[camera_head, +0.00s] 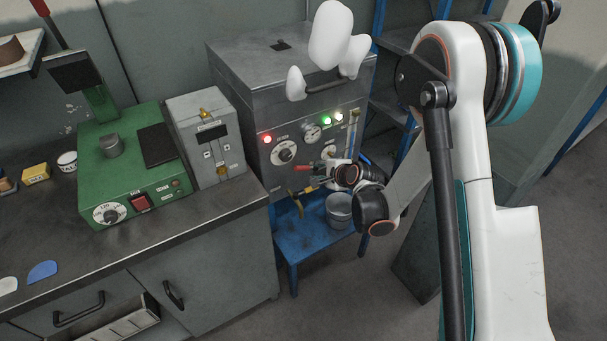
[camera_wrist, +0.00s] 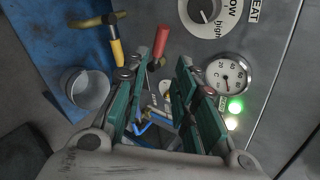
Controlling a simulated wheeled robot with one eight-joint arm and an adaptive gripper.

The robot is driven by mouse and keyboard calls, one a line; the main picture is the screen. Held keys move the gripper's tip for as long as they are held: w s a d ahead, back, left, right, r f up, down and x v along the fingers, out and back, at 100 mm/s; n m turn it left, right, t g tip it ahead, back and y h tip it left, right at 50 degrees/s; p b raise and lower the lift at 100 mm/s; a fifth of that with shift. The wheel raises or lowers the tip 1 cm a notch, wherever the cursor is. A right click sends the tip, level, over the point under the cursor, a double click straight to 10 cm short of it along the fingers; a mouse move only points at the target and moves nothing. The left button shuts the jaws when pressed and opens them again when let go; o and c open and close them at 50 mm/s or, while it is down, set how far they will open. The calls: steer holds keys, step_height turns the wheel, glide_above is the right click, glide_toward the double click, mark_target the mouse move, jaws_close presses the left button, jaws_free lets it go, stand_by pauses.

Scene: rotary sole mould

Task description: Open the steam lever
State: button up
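The grey metal machine (camera_head: 300,110) has a front panel with dials and lights. A lever with a red handle (camera_head: 301,168) sticks out low on this panel; it also shows in the wrist view (camera_wrist: 160,45). A yellow-handled lever (camera_head: 297,204) hangs below it and shows at upper left in the wrist view (camera_wrist: 116,50). No label shows which is the steam lever. My gripper (camera_head: 325,172) is at the lower panel, just right of the red handle. In the wrist view its green-padded fingers (camera_wrist: 167,68) are apart, with the red handle near the left fingertip. Contact cannot be told.
A blue stand (camera_head: 312,232) with a metal bucket (camera_head: 339,211) is below. White rounded shapes (camera_head: 331,35) hang above the machine. The workbench (camera_head: 225,207) is at left.

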mark_target(303, 169)
steer(key=b+x, duration=0.4)
steer(key=x, duration=0.9)
steer(key=shift+w+a+f, duration=0.15)
steer(key=shift+w+a, duration=0.05)
steer(key=shift+w, duration=0.1)
jaws_close()
